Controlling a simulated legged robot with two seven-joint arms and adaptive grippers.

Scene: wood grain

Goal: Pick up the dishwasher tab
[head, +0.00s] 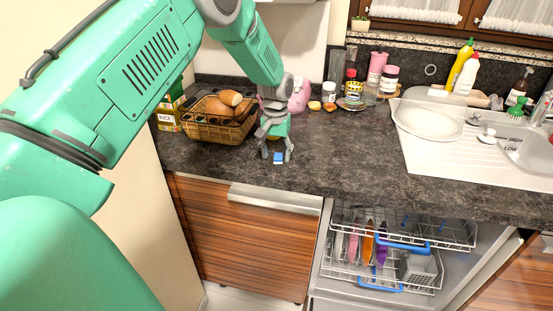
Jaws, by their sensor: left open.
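The dishwasher tab (278,158) is a small blue and white block lying on the dark countertop, near its front edge. My left gripper (277,153) points down over the tab. Its two fingers are apart, one on each side of the tab as seen from here. I cannot tell whether either finger touches it. My right gripper is out of view.
A wicker basket (190,125) with bread stands left of my gripper. Jars and a pink pitcher (300,97) stand behind. A white sink (480,150) with a plate is at right. The open dishwasher racks (390,255) are below. Counter right of the tab is clear.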

